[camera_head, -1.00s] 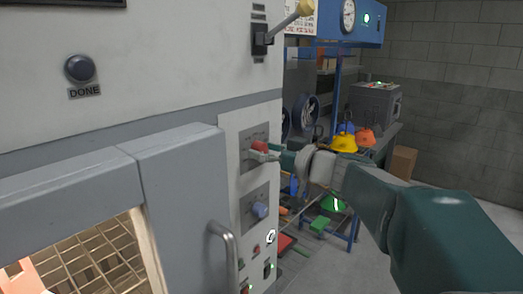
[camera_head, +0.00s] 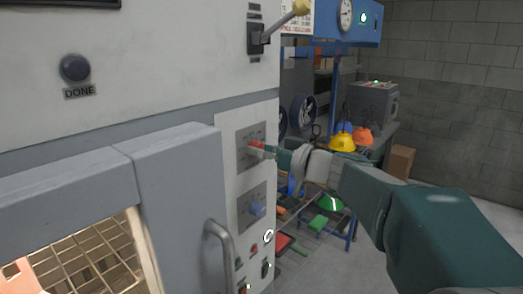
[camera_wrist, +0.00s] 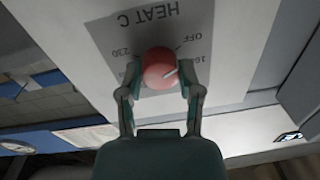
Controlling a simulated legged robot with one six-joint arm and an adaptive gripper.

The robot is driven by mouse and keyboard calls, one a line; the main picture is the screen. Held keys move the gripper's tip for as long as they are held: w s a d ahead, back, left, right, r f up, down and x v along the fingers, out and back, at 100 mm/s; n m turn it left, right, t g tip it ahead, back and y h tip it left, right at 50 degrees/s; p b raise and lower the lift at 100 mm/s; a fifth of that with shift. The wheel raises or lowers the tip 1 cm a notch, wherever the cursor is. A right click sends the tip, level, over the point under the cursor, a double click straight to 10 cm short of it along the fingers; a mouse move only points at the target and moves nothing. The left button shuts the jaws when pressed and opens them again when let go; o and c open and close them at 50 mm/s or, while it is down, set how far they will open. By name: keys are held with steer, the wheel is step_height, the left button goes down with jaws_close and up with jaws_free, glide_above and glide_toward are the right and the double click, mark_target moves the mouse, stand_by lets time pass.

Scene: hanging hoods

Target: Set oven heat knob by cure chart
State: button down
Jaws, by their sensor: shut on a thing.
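The red heat knob (camera_wrist: 160,68) sits on a grey dial plate lettered HEAT C (camera_wrist: 130,25) in the wrist view, which appears upside down. OFF, 230 and a partly hidden number starting with 16 show around it. A pale pointer line on the knob runs toward the right side of that picture, between OFF and the partly hidden number. My gripper (camera_wrist: 162,82) is shut on the knob, one finger on each side. In the head view the knob (camera_head: 256,145) is small, with my gripper (camera_head: 264,150) at it. The cure chart is not clearly identifiable.
A blue knob (camera_head: 257,209) is below on the same panel. A lever (camera_head: 285,25) juts out above, and the oven door handle (camera_head: 222,250) stands out at left. Open floor lies at right.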

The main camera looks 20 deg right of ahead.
steer(key=n, duration=1)
steer(key=n+h, duration=0.1)
steer(key=n, duration=2.1)
steer(key=shift+a+f+t+h, duration=0.1)
steer(key=shift+f+t+h, duration=0.3)
stand_by(0.6)
steer(key=shift+c, duration=1.3)
jaws_free()
steer(key=shift+r, duration=0.1)
